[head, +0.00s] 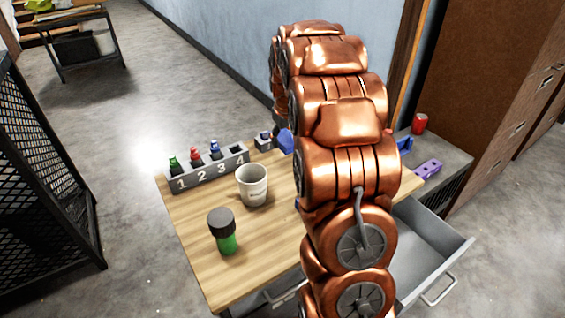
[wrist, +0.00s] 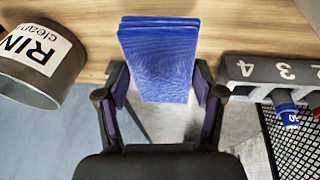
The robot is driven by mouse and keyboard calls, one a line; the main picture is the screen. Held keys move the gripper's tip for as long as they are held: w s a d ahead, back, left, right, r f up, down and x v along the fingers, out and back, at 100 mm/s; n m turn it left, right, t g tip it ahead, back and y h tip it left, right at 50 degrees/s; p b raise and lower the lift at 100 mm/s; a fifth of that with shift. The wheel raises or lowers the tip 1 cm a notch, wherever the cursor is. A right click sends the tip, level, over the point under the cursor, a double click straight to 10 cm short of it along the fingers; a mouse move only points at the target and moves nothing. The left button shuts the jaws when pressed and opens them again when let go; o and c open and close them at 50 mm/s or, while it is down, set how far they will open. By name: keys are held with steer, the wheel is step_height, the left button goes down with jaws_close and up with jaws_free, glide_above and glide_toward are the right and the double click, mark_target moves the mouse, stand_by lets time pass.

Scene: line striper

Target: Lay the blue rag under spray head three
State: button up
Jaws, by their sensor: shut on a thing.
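The blue rag (wrist: 158,60) is a folded pad between the two fingers of my gripper (wrist: 161,88) in the wrist view; the gripper is shut on it. The rag overlaps the wooden table's edge in that view; its height above the table is unclear. Spray head three (head: 215,149) is blue and stands at number 3 of the grey rack (head: 208,172); it also shows at the right of the wrist view (wrist: 288,115).
Green (head: 174,164) and red (head: 195,155) heads stand at 1 and 2; slot 4 looks empty. A pale cup (head: 252,186) and a green, black-topped container (head: 224,231) stand on the table (head: 190,225). A labelled grey can (wrist: 38,65) is close left. An open drawer (head: 430,240) juts out right.

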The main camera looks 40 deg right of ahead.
mark_target(287, 143)
steer(key=shift+s+d+f+p, duration=0.1)
steer(key=shift+f+p, duration=1.1)
steer(key=shift+f, duration=3.15)
steer(key=o, duration=1.1)
steer(key=shift+f, duration=0.1)
steer(key=shift+c, duration=0.2)
steer(key=b+v, duration=0.3)
steer(key=v, duration=0.9)
